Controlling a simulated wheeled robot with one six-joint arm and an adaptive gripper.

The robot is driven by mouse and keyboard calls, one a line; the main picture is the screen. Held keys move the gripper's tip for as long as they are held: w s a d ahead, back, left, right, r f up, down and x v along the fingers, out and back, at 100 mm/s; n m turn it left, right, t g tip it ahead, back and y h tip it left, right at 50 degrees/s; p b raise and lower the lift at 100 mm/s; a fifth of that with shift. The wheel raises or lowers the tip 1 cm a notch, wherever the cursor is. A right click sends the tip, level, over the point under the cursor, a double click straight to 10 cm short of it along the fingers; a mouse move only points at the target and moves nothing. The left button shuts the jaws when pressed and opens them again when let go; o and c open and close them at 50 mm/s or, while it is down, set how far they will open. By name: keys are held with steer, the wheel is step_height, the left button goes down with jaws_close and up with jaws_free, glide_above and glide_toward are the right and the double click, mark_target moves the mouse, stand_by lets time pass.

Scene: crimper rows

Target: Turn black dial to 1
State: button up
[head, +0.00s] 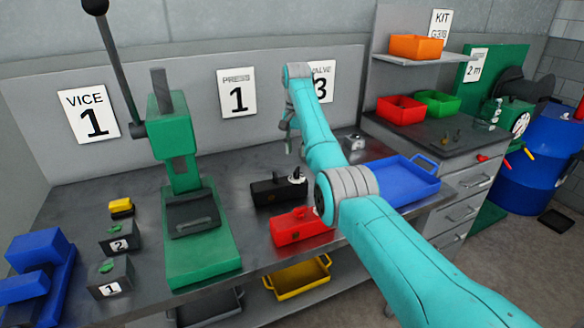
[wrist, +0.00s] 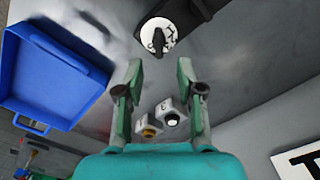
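The black dial (wrist: 157,40) shows in the wrist view as a black pointer knob on a round white face with dark marks, too small to read surely. It sits on a long black box (wrist: 195,10), which is also in the head view (head: 268,191) on the bench, with the white dial face (head: 296,176) at its right end. My gripper (wrist: 159,78) is open and empty, its two fingers apart on either side of the dial's line. The knob lies beyond the fingertips, not between them. In the head view my gripper (head: 291,132) hangs above and behind the black box.
A red box (head: 298,227) stands in front of the black box. A green press (head: 176,150) stands to the left. A blue tray (head: 402,180) lies to the right. Two small button boxes (wrist: 160,122) sit near my gripper. The wall is close behind.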

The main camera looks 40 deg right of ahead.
mark_target(296, 170)
step_height(296, 170, down, 8)
steer(key=shift+d+r, duration=0.1)
stand_by(0.4)
jaws_close()
